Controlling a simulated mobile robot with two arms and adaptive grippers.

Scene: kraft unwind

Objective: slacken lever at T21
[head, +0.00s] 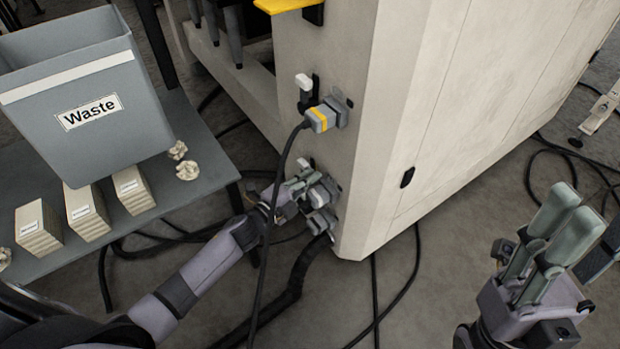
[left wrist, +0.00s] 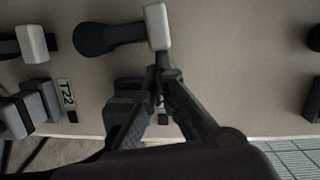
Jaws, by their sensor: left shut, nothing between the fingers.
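My left gripper (head: 297,186) is at the lower connectors on the machine's side panel. In the left wrist view its fingers (left wrist: 163,72) are shut with nothing between them. Their tips are just below the white end of a dark lever (left wrist: 157,27); whether they touch it I cannot tell. The lever's dark arm runs left to a round pivot. A second white-ended lever (left wrist: 32,44) is at the left, above a label reading T22 (left wrist: 66,95). No T21 label is readable. My right gripper (head: 575,205) is open and empty, away from the machine at the right.
A connector with a yellow band (head: 322,118) and hanging cable sits above, beside a white-tipped lever (head: 304,82). A lower connector (head: 319,222) is close to my left gripper. A grey table (head: 205,172) with a Waste bin (head: 90,100) stands left. Cables lie on the floor.

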